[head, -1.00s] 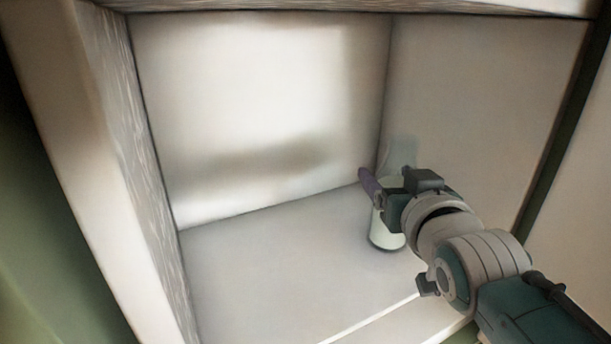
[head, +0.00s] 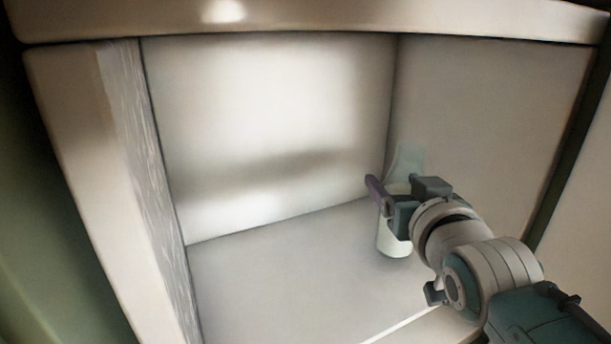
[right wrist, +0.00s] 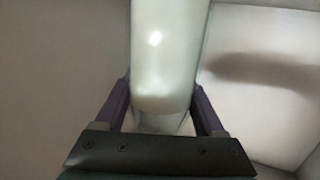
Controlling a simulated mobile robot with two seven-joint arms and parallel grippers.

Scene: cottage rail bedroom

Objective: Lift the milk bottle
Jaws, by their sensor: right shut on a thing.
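The milk bottle (head: 394,242) is pale and whitish below, with a clear glass upper part. It stands roughly upright inside the cabinet compartment, near the right wall. My right gripper (head: 383,195) is shut on the bottle, with purple fingers around its body. In the right wrist view the bottle (right wrist: 166,62) sits between both fingers of the gripper (right wrist: 164,108). The gripper hides part of the bottle in the head view. I cannot tell whether the base is clear of the floor. My left gripper is not in view.
The cabinet's left side wall (head: 150,180), back wall (head: 270,130) and right wall (head: 490,120) enclose the bottle. A thick top edge (head: 320,22) runs above. The compartment floor (head: 270,275) is bare to the left of the bottle.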

